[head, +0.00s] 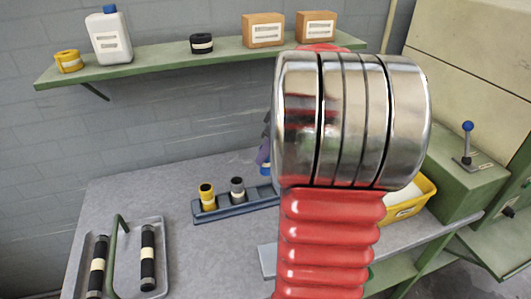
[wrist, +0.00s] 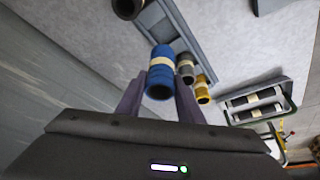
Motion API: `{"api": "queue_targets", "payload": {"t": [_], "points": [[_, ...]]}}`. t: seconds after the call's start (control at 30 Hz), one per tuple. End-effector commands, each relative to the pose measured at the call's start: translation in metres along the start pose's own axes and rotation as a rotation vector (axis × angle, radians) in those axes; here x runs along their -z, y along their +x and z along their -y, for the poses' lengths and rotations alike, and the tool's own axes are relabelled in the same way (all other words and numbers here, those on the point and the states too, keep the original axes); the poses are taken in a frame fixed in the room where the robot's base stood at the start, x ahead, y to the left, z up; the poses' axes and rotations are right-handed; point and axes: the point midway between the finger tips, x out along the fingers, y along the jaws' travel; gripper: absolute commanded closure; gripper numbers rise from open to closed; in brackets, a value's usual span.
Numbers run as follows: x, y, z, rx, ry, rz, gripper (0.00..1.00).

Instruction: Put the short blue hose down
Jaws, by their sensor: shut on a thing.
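The short blue hose (wrist: 161,70), with a cream label band, is between the two purple fingers of my gripper (wrist: 160,88) in the wrist view. My gripper is shut on it. In the head view my arm hides most of both; only a bit of purple finger (head: 263,154) and a sliver of blue show beside the arm. The hose is over or at the slate-blue rack (head: 222,211), next to the upright grey hose (head: 237,189) and yellow hose (head: 207,196). I cannot tell whether its lower end touches the rack.
A black hose (wrist: 127,8) is at the rack's other end. A metal tray (head: 164,270) with a green handle and two black hoses lies at left. A yellow bin (head: 425,199) stands at right. A wall shelf (head: 160,66) holds a jug, rolls and boxes.

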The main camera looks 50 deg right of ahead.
Motion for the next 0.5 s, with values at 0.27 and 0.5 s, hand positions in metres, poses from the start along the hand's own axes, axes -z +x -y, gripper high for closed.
{"api": "queue_targets", "payload": {"t": [0.27, 0.5], "points": [[0.001, -0.002, 0.000, 0.000, -0.001, 0.000, 0.95], [-0.004, 0.011, 0.000, 0.001, 0.000, 0.001, 0.95]]}}
